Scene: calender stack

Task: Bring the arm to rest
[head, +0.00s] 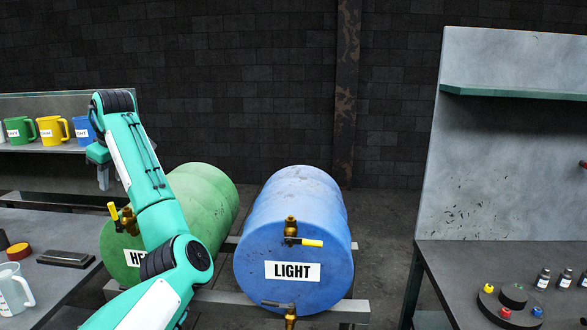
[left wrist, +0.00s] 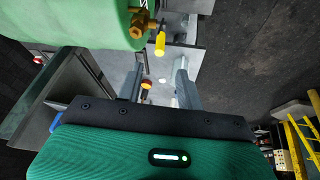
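My left arm is teal and white and comes up from the bottom of the head view, bending over in front of the green drum. My left gripper (head: 103,179) hangs from its end, pointing down, left of the green drum (head: 200,190). In the left wrist view my left gripper (left wrist: 162,68) has its two grey fingers apart, with nothing between them. Part of the green drum (left wrist: 95,20) and its brass valve with a yellow handle (left wrist: 160,44) show beyond the fingers. My right gripper is not in view.
A blue drum (head: 296,235) labelled LIGHT lies beside the green one on a grey rack (head: 210,303). A shelf at left holds several mugs, including a yellow mug (head: 54,130). A clear jug (head: 13,289) stands on the left table. A right bench (head: 450,262) carries small bottles.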

